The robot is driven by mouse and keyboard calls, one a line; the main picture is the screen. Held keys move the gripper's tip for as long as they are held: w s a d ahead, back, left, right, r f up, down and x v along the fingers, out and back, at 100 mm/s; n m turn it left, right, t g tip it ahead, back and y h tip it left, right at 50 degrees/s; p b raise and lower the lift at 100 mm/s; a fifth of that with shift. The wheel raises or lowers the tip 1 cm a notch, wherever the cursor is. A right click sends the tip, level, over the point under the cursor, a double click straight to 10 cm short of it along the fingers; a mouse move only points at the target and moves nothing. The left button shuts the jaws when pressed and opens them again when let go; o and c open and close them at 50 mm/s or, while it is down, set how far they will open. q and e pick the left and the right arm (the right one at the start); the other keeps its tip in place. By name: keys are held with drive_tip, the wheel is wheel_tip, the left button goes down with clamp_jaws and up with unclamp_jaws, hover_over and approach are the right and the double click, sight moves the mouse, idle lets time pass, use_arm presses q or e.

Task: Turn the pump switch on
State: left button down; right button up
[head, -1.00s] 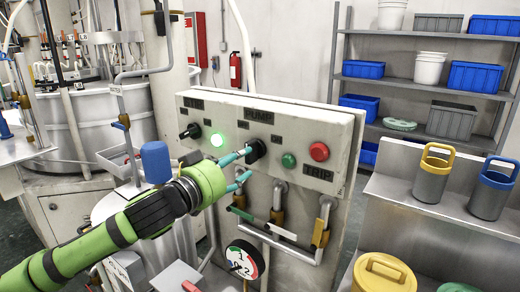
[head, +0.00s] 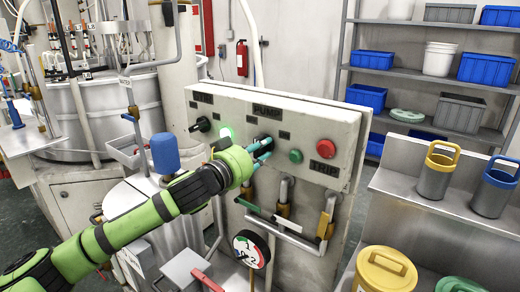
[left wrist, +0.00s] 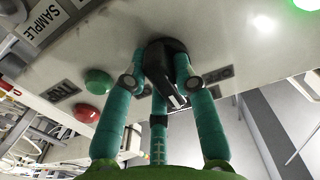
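The pump switch is a black rotary knob under the PUMP label (head: 267,111) on the cream control panel (head: 345,135). In the head view it is mostly hidden by my left gripper (head: 264,148). In the left wrist view the pump switch (left wrist: 168,75) shows between the teal fingers of my left gripper (left wrist: 160,68). Its handle carries a white line and lies slanted in that picture. The fingertips are at both sides of the knob and appear to touch it. My right gripper is not in view.
On the panel, a green lamp (head: 226,133) is lit beside another black knob (head: 201,125). A green button (head: 295,156) and red button (head: 326,149) are to the right. Pipes and a gauge (head: 250,248) are below. A blue-capped post (head: 165,153) stands near my left arm.

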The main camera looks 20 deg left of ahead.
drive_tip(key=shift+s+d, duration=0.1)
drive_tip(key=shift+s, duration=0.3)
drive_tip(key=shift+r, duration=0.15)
use_arm(q)
drive_tip(key=m+p, duration=0.3)
drive_tip(key=m, duration=0.2)
drive_tip(key=shift+a, duration=0.1)
drive_tip(key=m+p, duration=0.2)
drive_tip(key=m, duration=0.2)
drive_tip(key=shift+a+f, duration=0.1)
drive_tip(key=shift+w+m+p, duration=0.1)
drive_tip(key=shift+m+p, duration=0.6)
drive_tip(key=shift+m, duration=0.6)
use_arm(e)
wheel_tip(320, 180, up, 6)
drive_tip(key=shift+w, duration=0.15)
use_arm(q)
drive_tip(key=shift+a+f+m, duration=0.1)
drive_tip(key=shift+m, duration=0.2)
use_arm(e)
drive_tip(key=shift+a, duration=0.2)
use_arm(q)
drive_tip(key=c, duration=1)
unclamp_jaws()
